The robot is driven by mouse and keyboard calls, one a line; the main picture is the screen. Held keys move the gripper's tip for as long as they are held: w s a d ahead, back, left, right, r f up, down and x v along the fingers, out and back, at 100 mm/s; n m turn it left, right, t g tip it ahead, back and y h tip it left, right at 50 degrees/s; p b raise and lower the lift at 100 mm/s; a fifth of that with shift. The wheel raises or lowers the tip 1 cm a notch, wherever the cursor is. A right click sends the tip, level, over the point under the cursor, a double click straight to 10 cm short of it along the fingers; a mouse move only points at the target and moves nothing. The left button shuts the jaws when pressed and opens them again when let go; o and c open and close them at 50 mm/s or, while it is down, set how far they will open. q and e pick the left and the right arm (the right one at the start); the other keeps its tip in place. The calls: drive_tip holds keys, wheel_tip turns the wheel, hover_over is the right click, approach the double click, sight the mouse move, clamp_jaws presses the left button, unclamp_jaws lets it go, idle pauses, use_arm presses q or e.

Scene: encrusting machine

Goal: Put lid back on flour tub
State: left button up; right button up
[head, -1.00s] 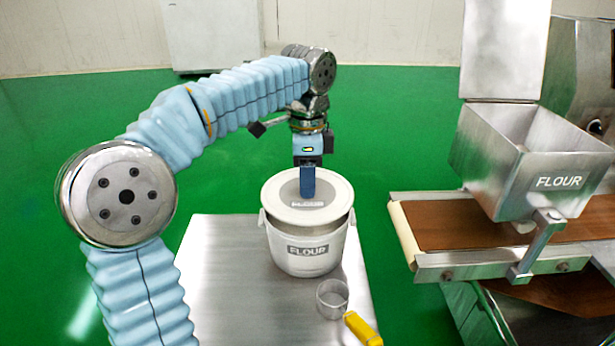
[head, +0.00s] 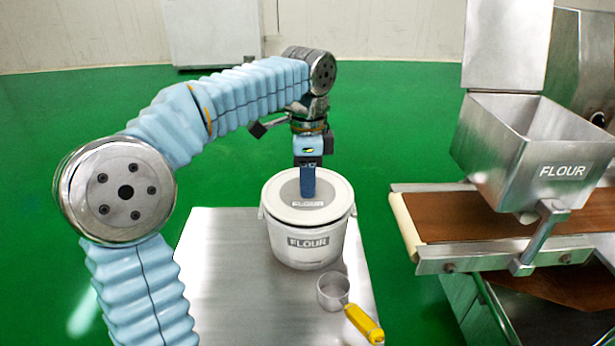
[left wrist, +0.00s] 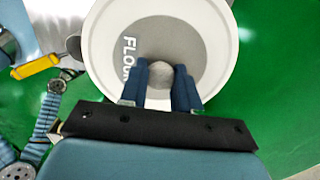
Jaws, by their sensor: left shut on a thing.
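The white flour tub (head: 306,250) stands upright on the steel table, its FLOUR label facing me. Its round white lid (head: 335,200), with a grey centre, lies over the tub's mouth and looks about level with the rim. Whether it is fully seated all round I cannot tell. My left gripper (head: 308,196) points straight down at the lid's middle. In the left wrist view its two blue fingers (left wrist: 160,92) are shut on the round knob (left wrist: 159,78) of the lid. My right gripper is not in view.
To the right stand a steel FLOUR hopper (head: 535,150) and a brown conveyor (head: 450,222). The table's left part is bare.

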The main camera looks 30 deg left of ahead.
use_arm(q)
drive_tip(key=shift+f+p, duration=0.15)
drive_tip(key=shift+p, duration=0.5)
idle(1.7)
drive_tip(key=o, duration=1.6)
wheel_tip(320, 180, up, 3)
drive_tip(key=p, duration=0.2)
drive_tip(key=shift+f+p, duration=0.15)
drive_tip(key=shift+p, duration=0.2)
drive_tip(key=shift+r+p, duration=0.35)
drive_tip(key=shift+r, duration=1.8)
